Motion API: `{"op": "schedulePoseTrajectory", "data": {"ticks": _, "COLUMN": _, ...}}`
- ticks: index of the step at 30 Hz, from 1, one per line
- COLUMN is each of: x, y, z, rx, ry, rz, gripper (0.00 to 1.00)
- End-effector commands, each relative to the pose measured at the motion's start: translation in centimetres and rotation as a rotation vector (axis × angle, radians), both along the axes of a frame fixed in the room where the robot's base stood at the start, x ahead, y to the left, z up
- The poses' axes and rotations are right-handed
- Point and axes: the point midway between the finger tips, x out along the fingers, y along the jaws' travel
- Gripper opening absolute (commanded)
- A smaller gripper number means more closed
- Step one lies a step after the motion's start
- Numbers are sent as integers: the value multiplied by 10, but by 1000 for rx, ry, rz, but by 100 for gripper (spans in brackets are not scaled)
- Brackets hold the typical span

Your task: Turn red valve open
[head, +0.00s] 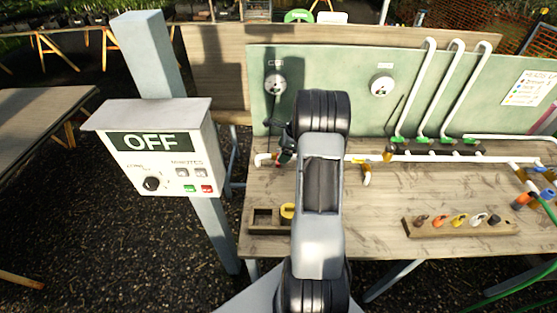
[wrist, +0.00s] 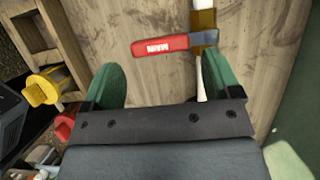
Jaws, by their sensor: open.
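The red valve handle (wrist: 160,45) shows in the wrist view, a flat lever with a pale label. It lies crosswise to the white pipe (wrist: 200,82) and its brass fitting (wrist: 204,20). My gripper (wrist: 164,75) is open, its two green fingers spread and apart from the handle. The handle lies just beyond the fingertips, with nothing between the fingers but the bench and pipe behind. In the head view my arm hides most of the gripper and the valve area.
The wooden bench (head: 390,215) carries a white pipe run (head: 440,158), a rack of coloured plugs (head: 460,228) and a yellow piece (head: 287,212) by a wooden holder (head: 262,229). A control box reading OFF (head: 152,146) stands left. A green panel (head: 340,90) backs the bench.

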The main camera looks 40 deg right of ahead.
Motion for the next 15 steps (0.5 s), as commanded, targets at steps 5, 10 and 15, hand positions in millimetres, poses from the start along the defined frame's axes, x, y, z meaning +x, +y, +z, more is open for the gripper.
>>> {"op": "schedulePoseTrajectory", "data": {"ticks": 5, "x": 6, "y": 8, "z": -27, "rx": 0, "ry": 1, "rz": 4, "gripper": 83}}
{"op": "schedulePoseTrajectory", "data": {"ticks": 10, "x": 9, "y": 13, "z": -36, "rx": 1, "ry": 1, "rz": 5, "gripper": 83}}
{"op": "schedulePoseTrajectory", "data": {"ticks": 15, "x": 10, "y": 14, "z": -37, "rx": 0, "ry": 0, "rz": 4, "gripper": 83}}
